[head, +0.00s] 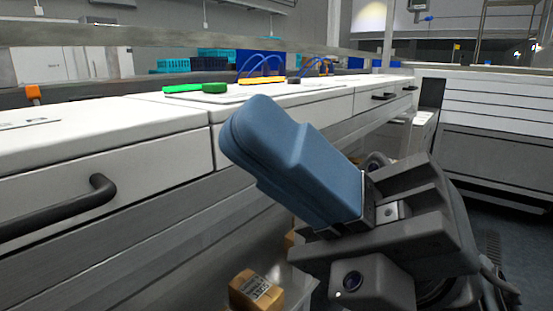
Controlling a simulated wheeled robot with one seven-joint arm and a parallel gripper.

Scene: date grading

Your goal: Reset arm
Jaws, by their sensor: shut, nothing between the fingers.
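My gripper (248,128) is in the middle of the head view, in front of the white counter. Its thick blue fingers point up and to the left, pressed together with nothing between them. The dark grey wrist and my arm's end fill the lower right. The gripper hides part of the counter's front edge behind it. I cannot tell how far it is from the counter.
A long white counter (60,150) runs from the left into the distance, with a dark drawer handle (60,208). A green thing (183,88) and blue crates (215,66) are farther back. A cardboard box (255,292) stands low, below the gripper. White drawers (490,105) stand at right.

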